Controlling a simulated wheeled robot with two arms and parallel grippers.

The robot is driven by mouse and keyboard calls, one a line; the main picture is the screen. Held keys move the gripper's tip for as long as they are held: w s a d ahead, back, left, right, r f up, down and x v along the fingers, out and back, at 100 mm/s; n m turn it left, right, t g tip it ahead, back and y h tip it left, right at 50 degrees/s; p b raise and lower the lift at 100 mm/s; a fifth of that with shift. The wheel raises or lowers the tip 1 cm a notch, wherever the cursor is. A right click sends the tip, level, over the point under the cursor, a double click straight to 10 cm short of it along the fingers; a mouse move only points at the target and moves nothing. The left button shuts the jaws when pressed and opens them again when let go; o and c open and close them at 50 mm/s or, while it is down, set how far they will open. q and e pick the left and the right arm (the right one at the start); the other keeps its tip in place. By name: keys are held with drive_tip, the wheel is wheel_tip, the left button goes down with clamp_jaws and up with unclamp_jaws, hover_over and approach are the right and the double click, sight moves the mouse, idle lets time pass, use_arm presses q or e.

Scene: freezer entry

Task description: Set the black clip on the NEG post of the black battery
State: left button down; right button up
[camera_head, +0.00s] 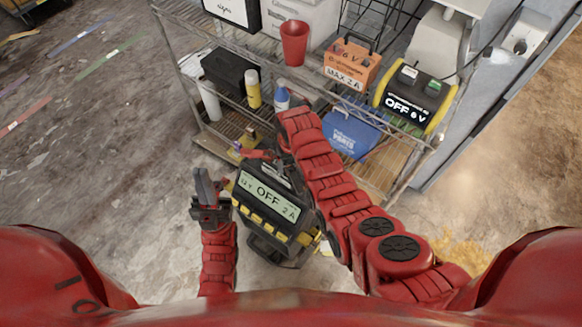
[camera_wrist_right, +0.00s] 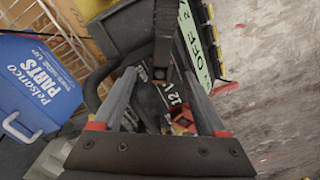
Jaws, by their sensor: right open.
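My right gripper (camera_wrist_right: 165,85) is open in the right wrist view, with its two grey fingers apart. A dark strap-like part, perhaps the black clip (camera_wrist_right: 162,40), shows between them; I cannot tell whether they touch it. Below is a dark surface marked "12", likely the black battery (camera_wrist_right: 172,96). A red clip (camera_wrist_right: 182,119) lies by the right-hand finger, and red also shows in the head view (camera_head: 258,154). The NEG post cannot be made out. In the head view my right arm hides its gripper. My left gripper (camera_head: 204,180) points up left of the charger, its fingers close together.
The charger (camera_head: 267,196) reads "OFF" and stands in front of the wire shelf. The shelf holds a blue parts bin (camera_head: 352,133), a black-and-yellow charger (camera_head: 413,98), an orange charger (camera_head: 350,66), a red cup (camera_head: 294,43) and bottles. Open floor lies left.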

wheel_tip(320, 180, up, 7)
drive_tip(key=b, duration=0.2)
wheel_tip(320, 180, up, 8)
drive_tip(key=p, duration=0.7)
hover_over(291, 171)
drive_tip(key=shift+r, duration=0.2)
